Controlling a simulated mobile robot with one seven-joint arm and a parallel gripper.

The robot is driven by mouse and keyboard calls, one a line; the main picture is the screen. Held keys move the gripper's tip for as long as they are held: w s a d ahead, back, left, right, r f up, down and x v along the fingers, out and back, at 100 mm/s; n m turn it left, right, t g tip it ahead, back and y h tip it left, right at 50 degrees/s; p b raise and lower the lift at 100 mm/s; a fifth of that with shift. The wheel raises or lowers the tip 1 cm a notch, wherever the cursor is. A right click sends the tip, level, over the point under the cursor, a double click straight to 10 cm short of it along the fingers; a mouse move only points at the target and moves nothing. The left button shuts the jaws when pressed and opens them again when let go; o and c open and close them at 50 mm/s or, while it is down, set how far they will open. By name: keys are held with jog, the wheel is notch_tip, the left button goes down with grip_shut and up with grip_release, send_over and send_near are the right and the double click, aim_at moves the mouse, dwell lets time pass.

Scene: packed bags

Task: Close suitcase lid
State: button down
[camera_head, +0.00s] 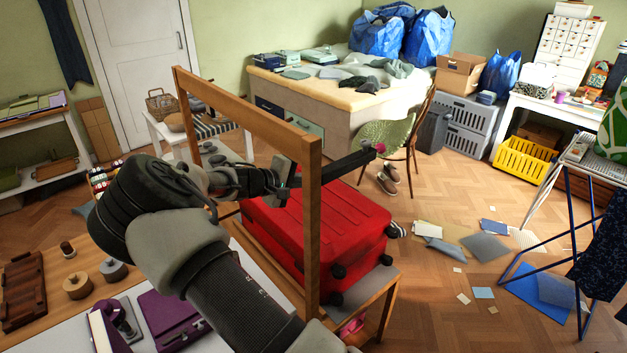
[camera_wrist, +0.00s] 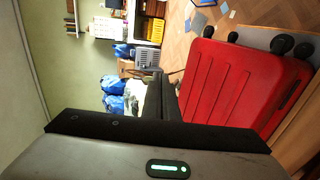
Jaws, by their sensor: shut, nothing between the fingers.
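A red hard-shell suitcase (camera_head: 330,225) with ribs and dark wheels lies flat on a low wooden bench, beyond a wooden frame. Its ribbed lid is down or nearly down over the base; I cannot tell whether a gap is left at the seam. The suitcase also shows on the right of the wrist view (camera_wrist: 235,85). My gripper (camera_head: 376,150) is shut and empty, with its long dark fingers above the suitcase's far side.
An upright wooden frame (camera_head: 312,240) stands close to my arm, its post crossing in front of the suitcase. A chair with green cloth (camera_head: 385,138) stands behind. The bench edge (camera_head: 375,285) is at front right. Papers (camera_head: 485,247) litter the open floor at right.

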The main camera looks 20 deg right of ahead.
jog(key=b+v, duration=0.1)
jog(key=v, duration=1.6)
jog(key=shift+a, duration=0.2)
jog(key=shift+s+a+r, duration=0.1)
jog(key=shift+s+r, duration=0.05)
